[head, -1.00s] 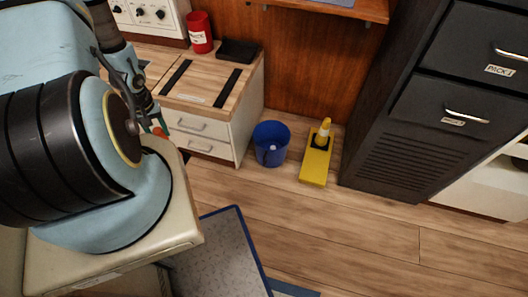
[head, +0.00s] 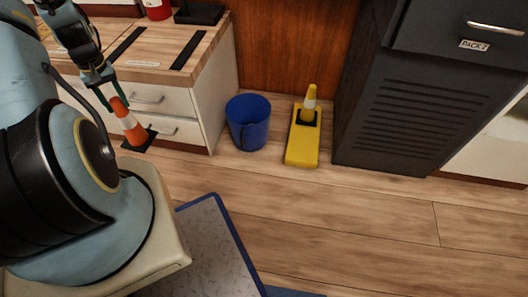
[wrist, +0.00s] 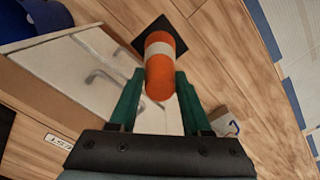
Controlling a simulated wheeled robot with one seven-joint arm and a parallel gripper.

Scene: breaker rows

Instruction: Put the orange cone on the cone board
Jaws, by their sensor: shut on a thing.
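The orange cone (head: 128,124) has a white band and a black square base, and hangs tilted in front of the white drawers. My gripper (head: 114,98) is shut on its upper part. In the wrist view my gripper's green fingers (wrist: 155,90) are on either side of the orange cone (wrist: 160,72), with its base pointing away. A yellow board (head: 302,146) lies on the floor by the dark cabinet, apart from my gripper. A yellow cone (head: 309,104) with a white band and black base stands upright toward its far end; the near end is bare.
A blue bucket (head: 248,122) stands on the floor between the drawer unit (head: 181,136) and the yellow board. A dark cabinet (head: 400,125) rises to the board's right. A blue-edged grey mat (head: 205,250) lies in front. Wood floor (head: 340,215) is clear ahead of the board.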

